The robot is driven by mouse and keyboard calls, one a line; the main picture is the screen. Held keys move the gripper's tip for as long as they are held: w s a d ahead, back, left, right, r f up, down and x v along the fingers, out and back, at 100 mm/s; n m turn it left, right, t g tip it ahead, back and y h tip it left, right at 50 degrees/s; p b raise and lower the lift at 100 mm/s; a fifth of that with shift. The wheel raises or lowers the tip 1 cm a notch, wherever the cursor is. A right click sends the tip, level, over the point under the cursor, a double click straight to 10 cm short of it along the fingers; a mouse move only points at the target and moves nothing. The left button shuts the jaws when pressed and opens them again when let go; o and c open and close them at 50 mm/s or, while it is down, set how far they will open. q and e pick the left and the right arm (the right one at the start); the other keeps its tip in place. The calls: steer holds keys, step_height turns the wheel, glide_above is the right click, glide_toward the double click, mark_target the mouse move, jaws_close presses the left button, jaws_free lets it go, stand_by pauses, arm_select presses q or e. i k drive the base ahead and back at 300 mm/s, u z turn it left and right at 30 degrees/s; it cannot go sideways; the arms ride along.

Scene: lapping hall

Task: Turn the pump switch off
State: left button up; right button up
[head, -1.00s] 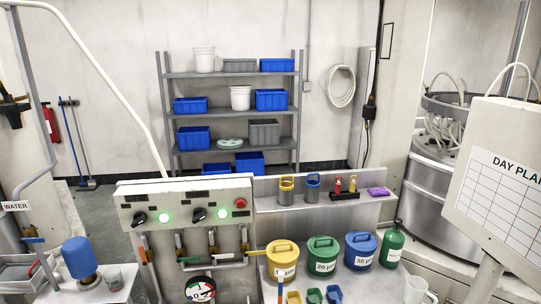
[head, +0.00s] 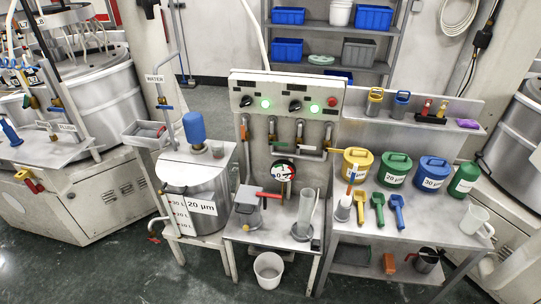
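The control panel (head: 285,88) is a pale box on the wall above the middle bench in the head view. It carries a left black rotary switch (head: 246,101) with a lit green lamp (head: 266,103) beside it. To the right are a second black rotary switch (head: 295,105), another lit green lamp (head: 315,109) and a red button (head: 332,102). Dark label plates sit above the switches, but their words are too small to read, so I cannot tell which switch is the pump's. Neither of my grippers is in view.
Pipes with valves and a round gauge (head: 284,171) hang below the panel. A steel tank (head: 196,190) stands at the left and a bench with lidded buckets (head: 396,169) at the right. A white bucket (head: 268,270) is on the floor. The front floor is otherwise open.

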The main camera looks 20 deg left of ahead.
mark_target(295, 105)
steer(key=u, duration=0.1)
steer(key=i, duration=1.1)
steer(key=u, duration=0.65)
